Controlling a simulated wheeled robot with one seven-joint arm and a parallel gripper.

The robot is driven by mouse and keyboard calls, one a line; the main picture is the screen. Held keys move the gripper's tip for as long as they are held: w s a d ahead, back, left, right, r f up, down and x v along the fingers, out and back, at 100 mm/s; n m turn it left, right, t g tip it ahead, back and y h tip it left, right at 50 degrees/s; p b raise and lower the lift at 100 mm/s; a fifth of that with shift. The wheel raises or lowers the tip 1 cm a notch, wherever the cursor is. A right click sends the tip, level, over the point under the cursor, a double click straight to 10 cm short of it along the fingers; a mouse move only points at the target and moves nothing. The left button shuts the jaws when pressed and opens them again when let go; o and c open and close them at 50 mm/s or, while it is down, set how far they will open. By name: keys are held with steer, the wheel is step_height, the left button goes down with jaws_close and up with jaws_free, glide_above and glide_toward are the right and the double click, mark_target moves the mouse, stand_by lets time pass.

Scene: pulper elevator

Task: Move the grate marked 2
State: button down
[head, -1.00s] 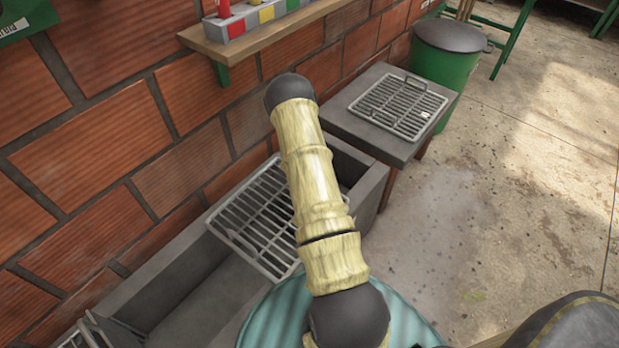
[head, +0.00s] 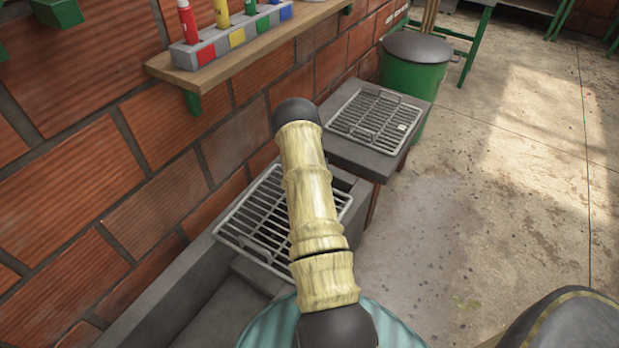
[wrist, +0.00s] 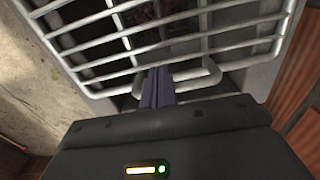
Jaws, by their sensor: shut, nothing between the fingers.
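One grate (head: 262,222), a grey wire grid, lies across the grey concrete trough (head: 190,285) by the wall, partly covered by my arm. A second grate (head: 368,118) with a raised handle and a small pale tag lies on the slab beyond. I cannot read a number on either. In the wrist view, a grate (wrist: 122,48) with a looped handle fills the upper part. My gripper (wrist: 157,73) is shut and empty, its fingertips at the handle's near bar; I cannot tell whether they touch it. In the head view my gripper is hidden behind my arm.
The grey slab (head: 366,158) stands at the trough's far end, with a green bin (head: 412,78) beyond it. A wooden shelf (head: 240,52) with coloured bottles juts from the brick wall. Open concrete floor (head: 475,190) lies to the right.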

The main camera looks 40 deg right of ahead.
steer(key=shift+s+a+r+p, duration=0.15)
steer(key=shift+a+p, duration=0.2)
steer(key=shift+a, duration=0.15)
steer(key=shift+s+a+p, duration=0.2)
steer(key=shift+a+p, duration=0.2)
steer(key=shift+a, duration=0.2)
steer(key=shift+s+a+p, duration=0.15)
steer(key=shift+a+p, duration=0.2)
steer(key=shift+a, duration=0.25)
step_height(320, 180, up, 10)
steer(key=p, duration=0.1)
steer(key=shift+a, duration=0.15)
